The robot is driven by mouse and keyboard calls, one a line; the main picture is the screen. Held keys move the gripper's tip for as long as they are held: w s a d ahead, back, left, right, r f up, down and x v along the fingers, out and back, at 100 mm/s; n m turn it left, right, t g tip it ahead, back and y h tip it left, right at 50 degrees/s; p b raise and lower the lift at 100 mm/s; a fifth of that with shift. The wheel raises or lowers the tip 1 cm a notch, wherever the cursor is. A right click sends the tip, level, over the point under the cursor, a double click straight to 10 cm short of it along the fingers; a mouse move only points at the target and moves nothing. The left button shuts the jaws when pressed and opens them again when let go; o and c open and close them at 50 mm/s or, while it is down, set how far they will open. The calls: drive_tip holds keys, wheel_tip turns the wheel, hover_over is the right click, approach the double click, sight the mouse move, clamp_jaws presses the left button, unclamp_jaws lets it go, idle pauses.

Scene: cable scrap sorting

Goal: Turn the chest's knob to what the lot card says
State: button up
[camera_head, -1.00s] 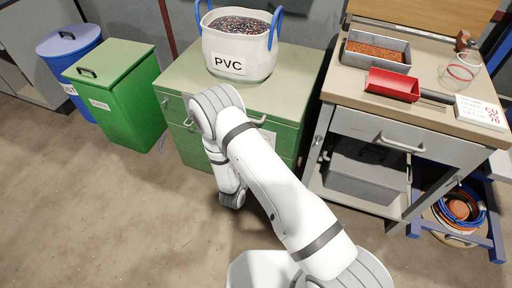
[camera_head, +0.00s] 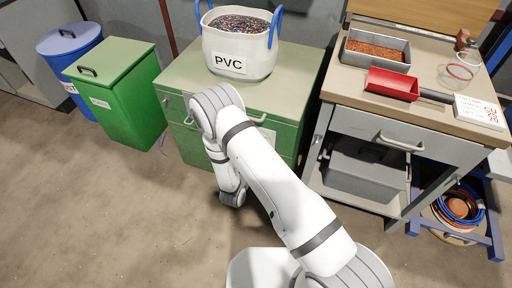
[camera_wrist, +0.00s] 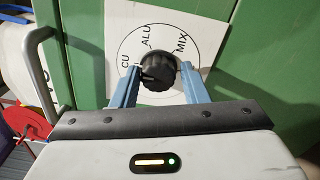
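The green chest (camera_head: 290,135) stands in the middle of the head view. Its black knob (camera_wrist: 158,72) shows in the wrist view, on a white dial plate (camera_wrist: 163,28) marked CU, ALU and MIX. A small pale mark on the knob appears on its left side, toward CU; its exact direction is hard to read. My gripper (camera_wrist: 160,75) is open, with one blue-grey finger on each side of the knob; I cannot tell if either touches it. In the head view my arm hides the knob and gripper. The lot card (camera_head: 480,111) lies on the workbench; its red letters look like CU, small print unreadable.
A white PVC bag (camera_head: 238,65) stands on the chest. A grey handle (camera_wrist: 38,85) sits left of the dial. Green (camera_head: 120,105) and blue (camera_head: 68,48) bins stand left. The workbench (camera_head: 330,85) holds a tray of granules (camera_head: 376,60) and a red scoop (camera_head: 392,84).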

drive_tip(key=shift+o, duration=1.4)
drive_tip(key=shift+a, duration=0.1)
drive_tip(key=p+v, duration=0.1)
drive_tip(key=v, duration=0.6)
drive_tip(key=shift+s, duration=0.35)
drive_tip(key=shift+a+r, duration=0.1)
